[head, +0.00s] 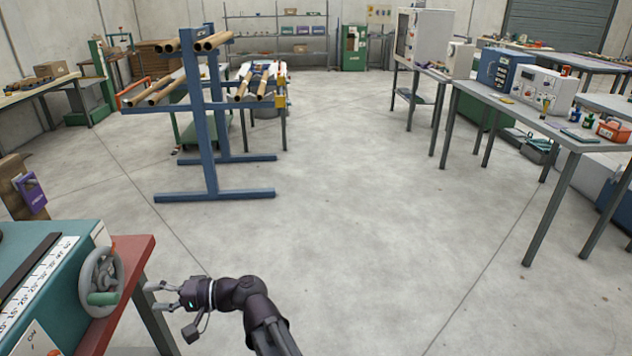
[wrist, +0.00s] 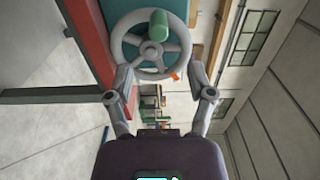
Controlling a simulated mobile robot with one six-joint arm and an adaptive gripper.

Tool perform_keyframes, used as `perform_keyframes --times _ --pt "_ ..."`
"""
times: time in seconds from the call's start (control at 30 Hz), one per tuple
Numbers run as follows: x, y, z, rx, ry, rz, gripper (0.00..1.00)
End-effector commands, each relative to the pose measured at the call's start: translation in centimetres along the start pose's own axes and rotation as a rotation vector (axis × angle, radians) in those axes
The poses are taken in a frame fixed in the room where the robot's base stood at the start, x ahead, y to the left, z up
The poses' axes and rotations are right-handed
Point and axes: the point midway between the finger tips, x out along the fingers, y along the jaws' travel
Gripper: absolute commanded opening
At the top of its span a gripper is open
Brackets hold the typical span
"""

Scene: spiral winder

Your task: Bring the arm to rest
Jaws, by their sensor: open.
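My gripper (head: 156,297) is at the bottom left of the head view, at the end of my dark arm. It is open and empty. It points left toward a grey handwheel (head: 101,283) with a green handle, on the red end of a teal machine (head: 48,265). A gap shows between the fingertips and the wheel in the head view. In the wrist view the wheel (wrist: 133,44) is ahead, beyond the two spread fingers of my gripper (wrist: 160,88). Its green handle is at the top of the rim there. An orange pointer (wrist: 175,76) is by the rim.
A blue rack (head: 212,130) with brown tubes stands beyond the machine. Grey benches (head: 560,135) with instruments line the right side. A cardboard box with a purple label (head: 32,193) is at the left edge. The concrete floor (head: 400,240) in the middle is clear.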

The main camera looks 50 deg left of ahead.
Motion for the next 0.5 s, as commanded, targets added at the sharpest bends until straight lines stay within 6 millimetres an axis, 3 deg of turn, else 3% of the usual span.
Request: perform_keyframes --times 0.3,0.5 --pt "-0.2 0.1 -0.1 -0.002 0.003 0.003 0.70" --pt "-2.7 0.7 -1.1 -0.016 0.029 0.039 0.70"
